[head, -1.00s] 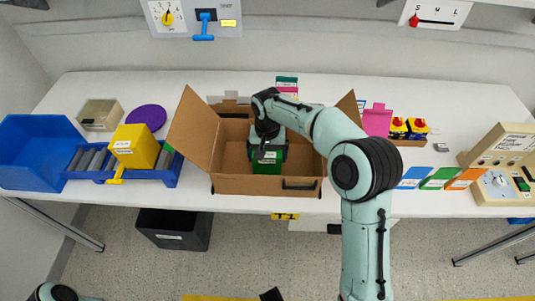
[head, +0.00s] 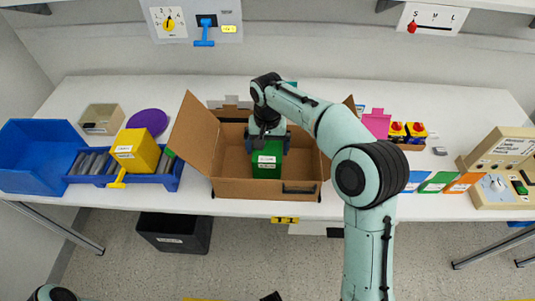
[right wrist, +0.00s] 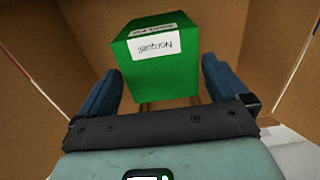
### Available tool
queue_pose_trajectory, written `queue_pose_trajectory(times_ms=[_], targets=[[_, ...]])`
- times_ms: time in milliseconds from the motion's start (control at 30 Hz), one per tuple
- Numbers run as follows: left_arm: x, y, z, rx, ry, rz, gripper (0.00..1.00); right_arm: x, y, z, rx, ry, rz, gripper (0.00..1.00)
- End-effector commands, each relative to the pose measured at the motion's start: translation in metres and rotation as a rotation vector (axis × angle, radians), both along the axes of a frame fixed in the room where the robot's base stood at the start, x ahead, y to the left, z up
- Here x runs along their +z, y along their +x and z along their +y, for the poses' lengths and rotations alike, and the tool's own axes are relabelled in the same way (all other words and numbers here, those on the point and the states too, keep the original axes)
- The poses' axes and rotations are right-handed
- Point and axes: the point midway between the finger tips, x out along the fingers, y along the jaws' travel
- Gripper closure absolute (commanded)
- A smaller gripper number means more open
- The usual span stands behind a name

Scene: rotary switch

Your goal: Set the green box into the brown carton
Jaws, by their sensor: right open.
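The brown carton (head: 225,188) stands open on the white table, its side flaps spread outward. The green box (head: 266,168), with white labels, is inside the carton; it also shows in the right wrist view (right wrist: 158,72) with the carton's brown walls around it. My right gripper (head: 268,142) is over the carton, just above the green box. Its blue fingers are open, one on each side of the box's near part, with visible gaps. Whether the box rests flat on the carton floor is hard to tell. My left gripper is not in view.
A blue roller tray (head: 170,178) with a yellow box (head: 136,150) and a blue bin (head: 40,160) stand left. A purple disc (head: 148,120) lies behind. A pink item (head: 377,124), colored cards (head: 438,182) and a beige control panel (head: 500,160) are right of the carton.

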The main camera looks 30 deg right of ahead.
Motion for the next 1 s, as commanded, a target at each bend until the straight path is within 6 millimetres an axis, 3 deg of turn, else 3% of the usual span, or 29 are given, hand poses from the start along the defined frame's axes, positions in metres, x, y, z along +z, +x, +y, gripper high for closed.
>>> queue_pose_trajectory(times_ms=[100,333,1000], targets=[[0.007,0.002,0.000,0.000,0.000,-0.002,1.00,0.028,0.001,0.000,-0.001,0.000,-0.004,0.00],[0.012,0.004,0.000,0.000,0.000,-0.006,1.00,0.057,0.000,0.000,-0.001,0.000,-0.002,0.00],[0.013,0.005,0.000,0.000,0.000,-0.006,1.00,0.061,0.000,0.000,-0.001,0.000,0.000,0.00]])
